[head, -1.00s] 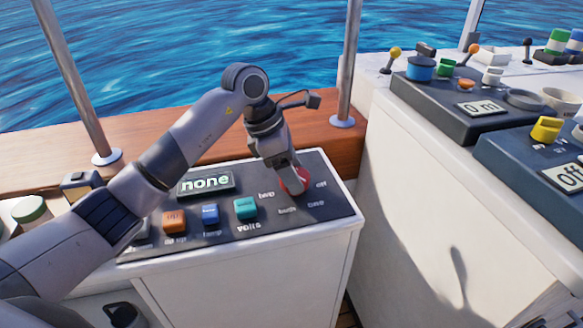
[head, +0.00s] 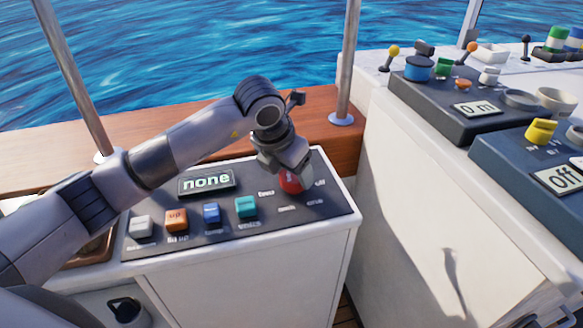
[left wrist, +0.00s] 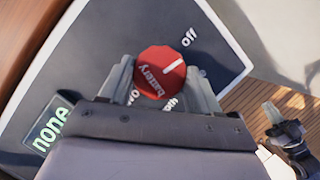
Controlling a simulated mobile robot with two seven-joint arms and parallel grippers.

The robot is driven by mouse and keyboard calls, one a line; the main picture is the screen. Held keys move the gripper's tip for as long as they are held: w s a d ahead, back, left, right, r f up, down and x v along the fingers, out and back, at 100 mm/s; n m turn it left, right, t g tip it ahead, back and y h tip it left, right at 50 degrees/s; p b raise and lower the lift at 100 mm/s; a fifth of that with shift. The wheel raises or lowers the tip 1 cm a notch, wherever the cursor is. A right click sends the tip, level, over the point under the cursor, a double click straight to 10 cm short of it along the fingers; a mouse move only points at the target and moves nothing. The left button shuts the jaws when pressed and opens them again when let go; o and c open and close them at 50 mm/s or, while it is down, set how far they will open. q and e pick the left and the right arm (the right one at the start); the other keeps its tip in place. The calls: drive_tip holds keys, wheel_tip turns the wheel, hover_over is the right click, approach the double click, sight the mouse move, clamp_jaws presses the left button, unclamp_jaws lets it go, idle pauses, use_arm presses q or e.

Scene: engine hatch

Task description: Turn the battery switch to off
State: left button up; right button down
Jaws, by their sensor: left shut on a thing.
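The battery switch is a red knob (head: 289,183) on the dark panel of the white console, right of the square buttons. In the left wrist view the red knob (left wrist: 160,72) reads "battery", and its white line points up and right towards the printed "off" (left wrist: 189,38). My left gripper (head: 292,174) is shut on the knob, with one finger on each side of it in the left wrist view (left wrist: 163,84). Other labels around the knob are partly hidden by the fingers. A dark part that looks like my right gripper (left wrist: 286,136) shows small at the lower right.
The panel's display (head: 207,181) reads "none". White (head: 140,227), orange (head: 176,219), blue (head: 211,213) and teal (head: 245,207) buttons stand left of the knob. A taller white console (head: 420,190) stands to the right. Metal posts (head: 347,60) rise from the wooden ledge behind.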

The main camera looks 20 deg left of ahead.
use_arm(q)
drive_tip(key=shift+n+y, duration=0.4)
drive_tip(key=shift+n, duration=0.6)
drive_tip(key=o, duration=1)
drive_tip(key=shift+o, duration=0.2)
drive_tip(key=shift+r, duration=0.1)
drive_tip(key=v, duration=0.7)
drive_tip(key=shift+p, duration=0.3)
drive_tip(key=shift+s, duration=0.15)
